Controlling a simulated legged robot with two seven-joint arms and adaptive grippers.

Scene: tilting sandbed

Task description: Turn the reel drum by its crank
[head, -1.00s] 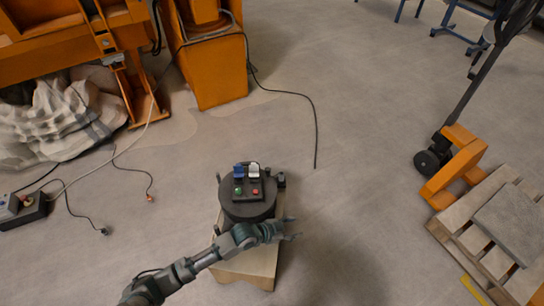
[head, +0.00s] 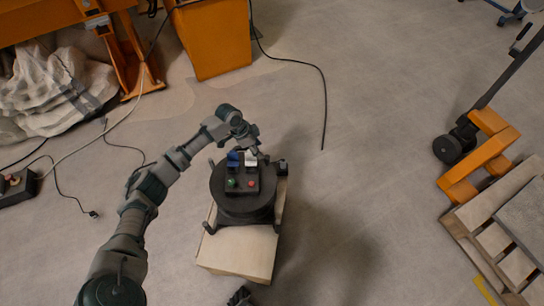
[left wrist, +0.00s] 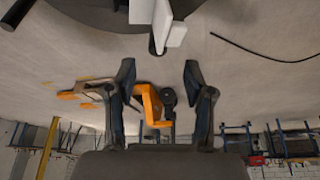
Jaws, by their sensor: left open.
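The black reel drum (head: 225,208) stands upright on a pale wooden block. On top is a box with a green and a red button and blue and white parts (head: 250,158). A dark stub (head: 282,167) sits at the drum's right edge; I cannot tell if it is the crank. My left gripper (head: 259,149) is at the drum's far side, partly hidden. In the left wrist view it is open and empty (left wrist: 158,95), with the drum's dark edge (left wrist: 85,12) and a white part (left wrist: 172,32) near. A dark piece of my right gripper (head: 240,297) shows at the bottom edge.
The wooden block (head: 238,252) rests on grey floor. An orange pallet jack (head: 480,155) and a pallet (head: 490,238) stand right. Orange machinery (head: 210,40) and a crumpled sack (head: 55,92) are behind left. Cables lie on the floor (head: 323,100).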

